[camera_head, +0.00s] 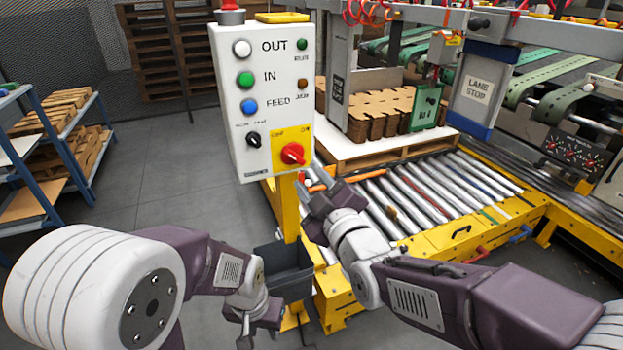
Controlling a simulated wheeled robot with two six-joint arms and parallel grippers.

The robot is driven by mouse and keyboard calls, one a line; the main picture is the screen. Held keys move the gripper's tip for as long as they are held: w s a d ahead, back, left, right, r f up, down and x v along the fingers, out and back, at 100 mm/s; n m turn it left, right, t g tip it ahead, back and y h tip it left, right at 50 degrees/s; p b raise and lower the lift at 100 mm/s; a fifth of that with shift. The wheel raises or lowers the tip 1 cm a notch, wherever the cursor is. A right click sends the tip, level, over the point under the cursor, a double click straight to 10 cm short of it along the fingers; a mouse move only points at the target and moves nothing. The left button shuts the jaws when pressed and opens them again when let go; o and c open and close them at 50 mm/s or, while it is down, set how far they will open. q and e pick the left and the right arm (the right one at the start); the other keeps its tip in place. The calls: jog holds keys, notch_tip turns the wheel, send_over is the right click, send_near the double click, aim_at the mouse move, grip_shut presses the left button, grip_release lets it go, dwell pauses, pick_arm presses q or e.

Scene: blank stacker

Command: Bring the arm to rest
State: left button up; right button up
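My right arm reaches in from the right. Its dark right gripper (309,178) points up, just below and right of the control box (217,92), near the red rotary switch (292,153). Its fingertips look spread, with nothing seen between them; I cannot tell whether they touch the box. My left arm is bent low at the left. Its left gripper (258,333) hangs down in front of the dark bin, fingers apart, and seems empty.
The box stands on a yellow post (288,208) with a dark grey bin (283,268) below. A roller conveyor (440,190) with a yellow frame lies to the right, with a pallet of stacked cardboard blanks (385,112) behind. A blue shelf rack (62,165) stands left. Floor between is clear.

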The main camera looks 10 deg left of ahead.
jog(key=shift+s+d, duration=0.2)
jog(key=shift+s, duration=0.1)
